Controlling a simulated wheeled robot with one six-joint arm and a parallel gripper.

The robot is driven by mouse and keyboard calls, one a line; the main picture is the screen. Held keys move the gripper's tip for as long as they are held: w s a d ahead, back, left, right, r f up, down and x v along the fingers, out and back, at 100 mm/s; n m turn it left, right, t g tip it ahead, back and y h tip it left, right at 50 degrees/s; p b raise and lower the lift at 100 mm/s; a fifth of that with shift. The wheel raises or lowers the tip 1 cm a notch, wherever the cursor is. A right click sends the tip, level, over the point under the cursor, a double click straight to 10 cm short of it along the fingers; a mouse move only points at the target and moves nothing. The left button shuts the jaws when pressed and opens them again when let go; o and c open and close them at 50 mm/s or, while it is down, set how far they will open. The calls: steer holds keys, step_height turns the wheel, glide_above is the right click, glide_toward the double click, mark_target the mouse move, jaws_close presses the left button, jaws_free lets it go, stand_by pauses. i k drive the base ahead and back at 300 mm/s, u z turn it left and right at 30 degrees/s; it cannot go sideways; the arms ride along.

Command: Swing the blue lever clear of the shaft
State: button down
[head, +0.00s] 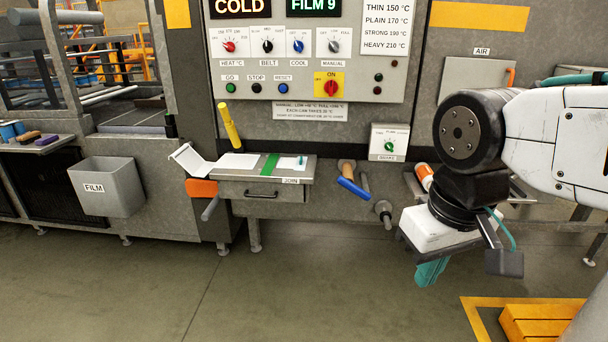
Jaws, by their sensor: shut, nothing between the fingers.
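The blue lever (352,188) sticks out from the front of the machine, right of the join table, and slopes down to the right. A tan part (346,166) sits just above it. A grey shaft (383,212) with a dark round end lies just right of the lever. From this angle I cannot tell whether the lever touches or blocks it. My gripper (432,272) hangs lower right of the lever and shaft, teal fingers down, shut and empty. It is apart from both.
The join table (235,175) with its drawer stands left of the lever. The brake box (389,142) is above right. An orange-and-white roll (424,176) lies close behind my wrist. A yellow step (540,322) stands lower right. The floor in front is clear.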

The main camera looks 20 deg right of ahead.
mark_target(345, 182)
steer(key=u, duration=0.3)
steer(key=i, duration=0.75)
steer(key=z, duration=0.4)
steer(key=i, duration=0.65)
steer(key=z, duration=0.95)
steer(key=i, duration=0.25)
steer(key=z, duration=0.25)
